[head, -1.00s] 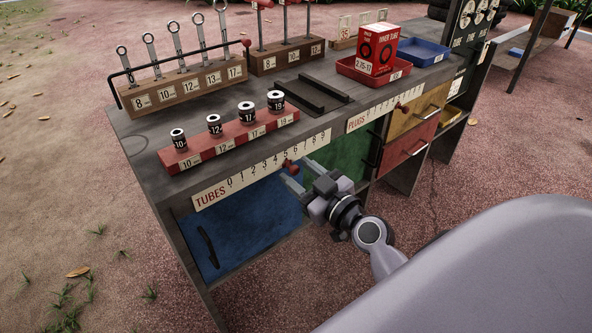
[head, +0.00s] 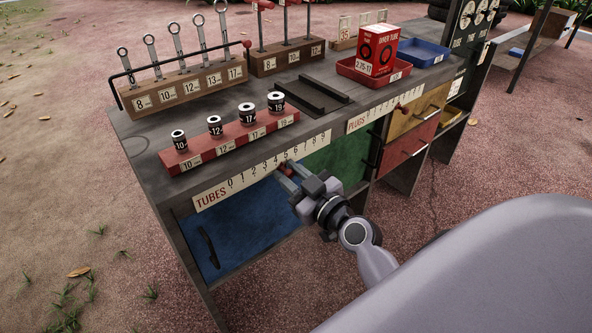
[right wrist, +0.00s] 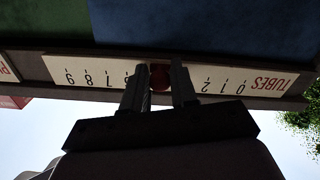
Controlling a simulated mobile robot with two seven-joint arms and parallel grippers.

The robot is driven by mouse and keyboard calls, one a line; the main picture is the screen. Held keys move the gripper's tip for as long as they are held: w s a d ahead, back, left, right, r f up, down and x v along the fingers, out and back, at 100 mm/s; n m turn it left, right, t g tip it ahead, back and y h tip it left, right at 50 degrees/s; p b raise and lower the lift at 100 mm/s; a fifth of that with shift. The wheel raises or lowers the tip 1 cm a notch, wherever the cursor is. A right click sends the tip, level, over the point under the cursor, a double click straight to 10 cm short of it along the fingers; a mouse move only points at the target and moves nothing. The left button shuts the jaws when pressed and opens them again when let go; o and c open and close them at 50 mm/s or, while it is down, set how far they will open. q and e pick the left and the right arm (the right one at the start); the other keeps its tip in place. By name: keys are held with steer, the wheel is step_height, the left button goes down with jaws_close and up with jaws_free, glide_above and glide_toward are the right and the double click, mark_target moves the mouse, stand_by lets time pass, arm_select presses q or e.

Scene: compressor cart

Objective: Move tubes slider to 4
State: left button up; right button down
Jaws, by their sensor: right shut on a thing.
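The TUBES scale (head: 212,197) is a cream strip numbered 0 to 9 on the bench's front edge. Its red slider knob (head: 284,169) sits near the middle of the strip, partly hidden by my right gripper (head: 286,172). In the right wrist view the knob (right wrist: 159,78) is between the two fingers of the gripper (right wrist: 159,86), which are shut on it. The scale (right wrist: 225,83) is upside down there. The knob is around 4 to 5; the fingers cover those digits, so the exact reading is unclear. My left gripper is not in view.
A PLUGS scale (head: 358,125) with its own red knob lies to the right. Below the TUBES strip are a blue door (head: 255,225) and a green panel (head: 338,160). A red socket rack (head: 225,147) stands on the bench above.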

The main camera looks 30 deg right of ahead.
steer(key=shift+s+a, duration=0.1)
steer(key=shift+a, duration=0.5)
steer(key=c, duration=1)
jaws_free()
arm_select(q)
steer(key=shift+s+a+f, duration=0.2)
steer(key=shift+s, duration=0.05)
arm_select(e)
steer(key=shift+s, duration=0.1)
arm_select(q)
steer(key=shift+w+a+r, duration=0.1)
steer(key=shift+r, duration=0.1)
arm_select(e)
steer(key=shift+s+d, duration=0.15)
steer(key=shift+s, duration=1.6)
steer(key=shift+s+d, duration=0.15)
steer(key=shift+s, duration=1.55)
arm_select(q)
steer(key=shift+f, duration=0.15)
arm_select(e)
steer(key=shift+a, duration=0.1)
